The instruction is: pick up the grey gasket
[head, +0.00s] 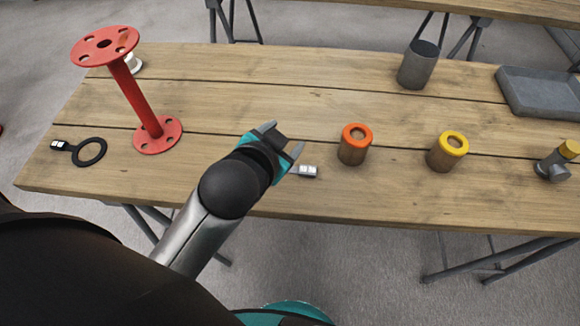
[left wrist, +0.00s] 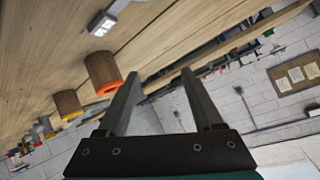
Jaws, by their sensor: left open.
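A small tag with a white label (head: 308,171) lies on the table just right of my left gripper. A grey strip runs from it under the gripper; this looks like part of the grey gasket, whose ring is hidden in the head view. In the left wrist view the tag (left wrist: 102,23) is at the top, with a grey strip (left wrist: 117,6) leading out of the frame. My left gripper (head: 283,139) is open and empty above the table, close to the tag. Its two fingers (left wrist: 160,74) show apart in the left wrist view. My right gripper is not in view.
A black ring gasket (head: 90,152) with a tag and a red flanged pipe (head: 140,95) are at left. An orange-topped cylinder (head: 354,145), yellow-topped cylinder (head: 447,152), valve fitting (head: 556,163), grey cup (head: 418,65) and grey tray (head: 540,92) stand to the right. The table's back middle is clear.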

